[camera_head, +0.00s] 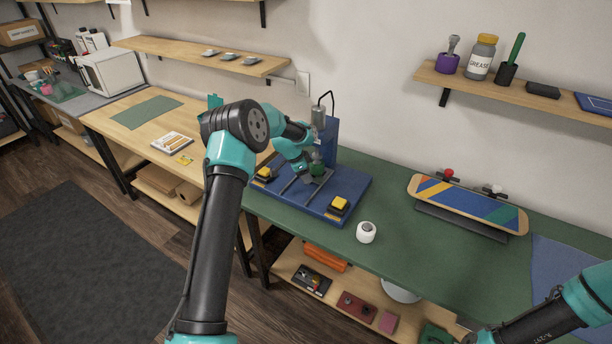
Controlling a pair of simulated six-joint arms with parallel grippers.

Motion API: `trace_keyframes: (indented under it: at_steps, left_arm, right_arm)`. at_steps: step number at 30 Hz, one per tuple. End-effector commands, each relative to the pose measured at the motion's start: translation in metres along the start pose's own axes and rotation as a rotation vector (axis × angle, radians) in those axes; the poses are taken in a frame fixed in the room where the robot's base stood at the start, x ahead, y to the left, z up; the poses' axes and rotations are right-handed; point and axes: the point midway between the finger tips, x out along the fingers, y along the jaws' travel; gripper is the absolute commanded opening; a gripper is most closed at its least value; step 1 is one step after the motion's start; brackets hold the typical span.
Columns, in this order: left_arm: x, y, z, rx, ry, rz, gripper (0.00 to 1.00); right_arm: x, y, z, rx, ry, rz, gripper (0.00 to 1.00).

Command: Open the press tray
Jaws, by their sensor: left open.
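The press is a blue machine with a flat base (318,208) and an upright back (331,135), on the green worktop. Grey rails (287,186) run across the base toward its front edge, and a dark green knob (318,170) shows beside my gripper. My left gripper (312,178) is open and low over the press, at the knob and the grey tray parts. Its fingers are small here, and I cannot tell whether they touch the tray. My right arm (548,320) is at the bottom right; its gripper end is cut off or too dark to read.
Yellow-topped blocks (339,204) sit on the press base corners. A white roll (366,232) stands in front of the press. A striped skateboard deck (467,203) rests on a stand to the right. The green worktop (420,260) between them is clear.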

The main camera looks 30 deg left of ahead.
Motion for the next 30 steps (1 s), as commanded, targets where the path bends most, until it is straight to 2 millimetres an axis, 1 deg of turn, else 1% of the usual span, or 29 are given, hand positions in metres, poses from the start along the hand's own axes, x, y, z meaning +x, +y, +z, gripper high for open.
trace_keyframes:
  at_steps: [1,5,13,30]
  left_arm:
    - [0.0048,0.0000,-0.0001,0.000,0.000,0.000,0.54]
    - [0.0110,-0.0001,-0.0001,0.000,0.000,-0.001,0.54]
    - [0.0115,-0.0001,-0.0001,0.000,0.001,-0.001,0.54]
    - [0.0112,-0.0001,0.0000,0.000,0.000,-0.001,0.00]
  right_arm:
    - [0.0000,0.0000,0.0000,0.000,0.000,0.000,0.00]
    - [0.0000,0.0000,0.0000,0.000,0.000,0.000,0.00]
    - [0.0000,0.0000,0.0000,0.000,0.000,0.000,0.00]
    - [0.0000,0.0000,0.0000,0.000,0.000,0.000,0.00]
